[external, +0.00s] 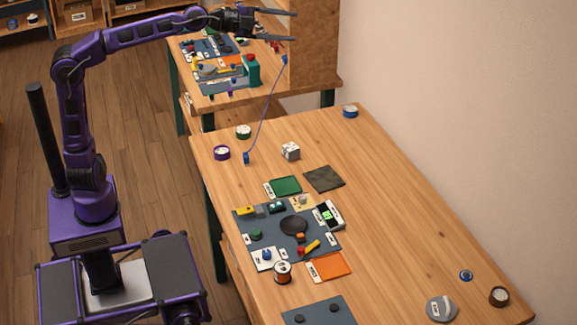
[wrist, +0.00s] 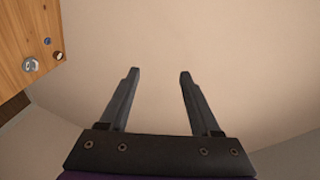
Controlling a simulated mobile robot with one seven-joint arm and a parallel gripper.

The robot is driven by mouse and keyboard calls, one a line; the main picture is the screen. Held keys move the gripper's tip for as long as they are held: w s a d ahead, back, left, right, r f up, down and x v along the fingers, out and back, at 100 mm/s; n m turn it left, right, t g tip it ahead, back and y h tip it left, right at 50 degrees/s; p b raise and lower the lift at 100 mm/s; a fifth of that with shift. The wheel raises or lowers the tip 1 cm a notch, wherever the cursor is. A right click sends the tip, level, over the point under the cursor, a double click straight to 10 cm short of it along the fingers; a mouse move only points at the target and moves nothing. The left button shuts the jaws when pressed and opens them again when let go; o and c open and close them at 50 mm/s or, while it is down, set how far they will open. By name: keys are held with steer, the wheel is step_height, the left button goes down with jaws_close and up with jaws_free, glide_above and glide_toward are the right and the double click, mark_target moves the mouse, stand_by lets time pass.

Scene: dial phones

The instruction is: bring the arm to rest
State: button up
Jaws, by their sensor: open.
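My gripper (external: 277,24) is at the end of my raised purple arm, at the top of the external view. It is held out above the wooden tables, with its two dark fingers spread apart. In the wrist view my gripper (wrist: 158,75) also shows open, with nothing between its fingers. Behind the fingers there is only a plain pale wall. The gripper touches nothing that I can see.
The near wooden table (external: 400,210) carries a grey mat (external: 245,222) with several small parts, a green tray (external: 285,186), an orange tray (external: 330,266) and a white cube (external: 290,151). A second table with a wooden panel (external: 315,45) stands behind. A blue cord (external: 268,105) hangs near it.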

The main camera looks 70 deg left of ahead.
steer(key=s+a+f+n+g+y, duration=0.1)
steer(key=s+f+n+g+y, duration=0.4)
steer(key=f, duration=0.7)
steer(key=s+a+f+n+g+p, duration=0.15)
steer(key=s+a+f+n, duration=0.25)
steer(key=s+f, duration=0.45)
steer(key=s+a+f+n+g+h, duration=0.15)
steer(key=s+a+f+n, duration=0.3)
steer(key=s, duration=0.65)
steer(key=s+a+f+n+g+y+p, duration=0.1)
steer(key=s+a+f+n+g, duration=0.2)
steer(key=s+f, duration=0.55)
step_height(320, 180, down, 6)
steer(key=s+b, duration=0.1)
steer(key=b, duration=0.7)
steer(key=shift+a+f+t, duration=0.2)
steer(key=shift+a+t, duration=0.1)
steer(key=shift+t, duration=0.1)
steer(key=shift+s+h, duration=0.1)
steer(key=shift+h, duration=0.15)
